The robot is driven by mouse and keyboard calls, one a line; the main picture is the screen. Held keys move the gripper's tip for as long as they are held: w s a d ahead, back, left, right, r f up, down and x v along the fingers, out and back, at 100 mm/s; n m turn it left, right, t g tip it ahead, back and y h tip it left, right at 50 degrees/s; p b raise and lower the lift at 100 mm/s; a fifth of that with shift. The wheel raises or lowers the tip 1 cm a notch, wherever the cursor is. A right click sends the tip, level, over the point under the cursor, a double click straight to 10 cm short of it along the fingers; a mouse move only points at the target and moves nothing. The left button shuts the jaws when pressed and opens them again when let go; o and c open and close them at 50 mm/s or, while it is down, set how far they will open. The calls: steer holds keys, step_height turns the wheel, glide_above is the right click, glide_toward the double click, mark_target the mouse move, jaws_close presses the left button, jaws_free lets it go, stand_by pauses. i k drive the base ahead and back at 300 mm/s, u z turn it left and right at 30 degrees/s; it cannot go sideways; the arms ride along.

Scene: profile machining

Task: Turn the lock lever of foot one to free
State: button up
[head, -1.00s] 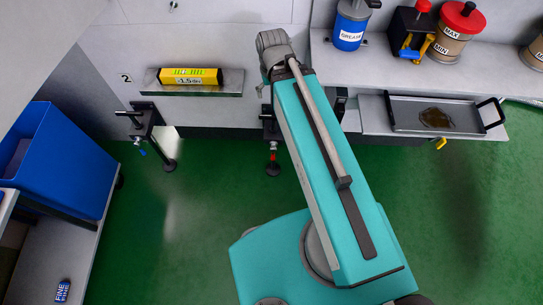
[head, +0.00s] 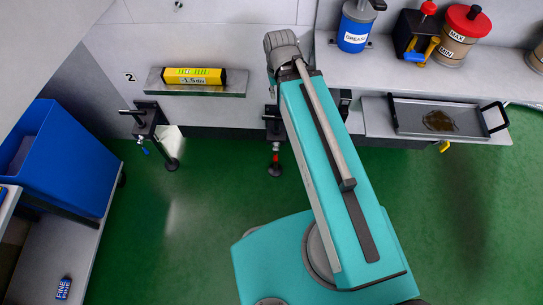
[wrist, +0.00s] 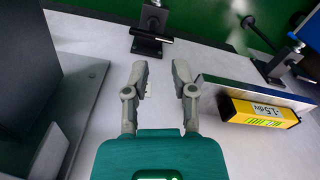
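Two black machine feet stand at the wall over the green floor. The left foot (head: 146,122), below the number 2 sign, carries a blue lever (head: 145,150). The other foot (head: 271,125) shows a red part (head: 275,158) on its stem and is partly hidden behind my arm. No number 1 sign is visible. In the wrist view this second foot (wrist: 150,40) lies beyond my fingertips, and its lever cannot be made out. The blue-lever foot (wrist: 278,66) is at the right there. My gripper (wrist: 160,74) is open and empty, apart from both feet.
A yellow level (head: 193,76) lies on a grey plate (head: 165,88) left of my arm; it is close to my right finger in the wrist view (wrist: 260,113). A blue bin (head: 60,160) stands left.

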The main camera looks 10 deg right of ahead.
mark_target(276, 145)
steer(key=z, duration=0.15)
steer(key=k, duration=0.9)
steer(key=u, duration=0.15)
